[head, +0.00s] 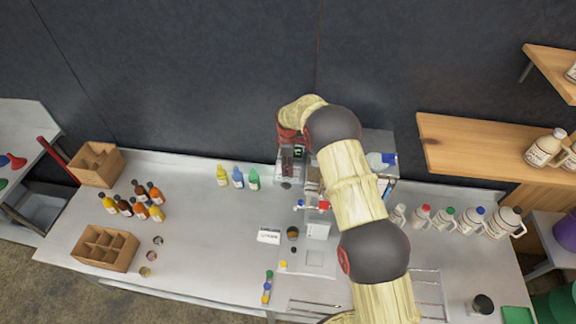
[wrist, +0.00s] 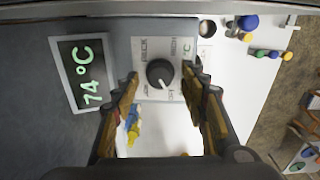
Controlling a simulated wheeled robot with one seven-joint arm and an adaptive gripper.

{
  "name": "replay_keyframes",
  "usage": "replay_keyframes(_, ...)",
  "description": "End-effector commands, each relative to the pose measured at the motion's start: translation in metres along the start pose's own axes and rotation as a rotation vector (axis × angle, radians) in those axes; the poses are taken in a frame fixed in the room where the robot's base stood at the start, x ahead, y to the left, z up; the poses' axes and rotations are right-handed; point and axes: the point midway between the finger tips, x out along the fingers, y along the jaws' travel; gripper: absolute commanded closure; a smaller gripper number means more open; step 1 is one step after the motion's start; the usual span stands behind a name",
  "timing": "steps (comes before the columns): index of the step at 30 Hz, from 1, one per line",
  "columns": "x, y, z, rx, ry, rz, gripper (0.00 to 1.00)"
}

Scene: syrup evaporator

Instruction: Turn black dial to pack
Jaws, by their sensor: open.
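The black dial (wrist: 160,73) sits on a pale plate (wrist: 146,50) with printed words around it, seen rotated in the wrist view. One word at the upper left looks like PACK, one at the upper right like HIGH, and one below like OFF. The pointer seems to face the lower right, near OFF, but it is small. My gripper (wrist: 161,76) is open, with one fingertip on each side of the dial. I cannot tell whether either touches it. In the head view my arm hides the dial and most of the gripper.
A display (wrist: 84,72) beside the dial reads 74 °C. In the head view, small coloured bottles (head: 238,178) stand left of the machine and white jugs (head: 463,221) stand right. A wooden shelf (head: 470,150) juts out at the right.

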Motion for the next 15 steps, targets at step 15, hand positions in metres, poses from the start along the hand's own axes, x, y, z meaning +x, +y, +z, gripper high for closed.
replay_keyframes(15,0.0059,0.0002,0.0000,0.001,0.000,0.001,0.65)
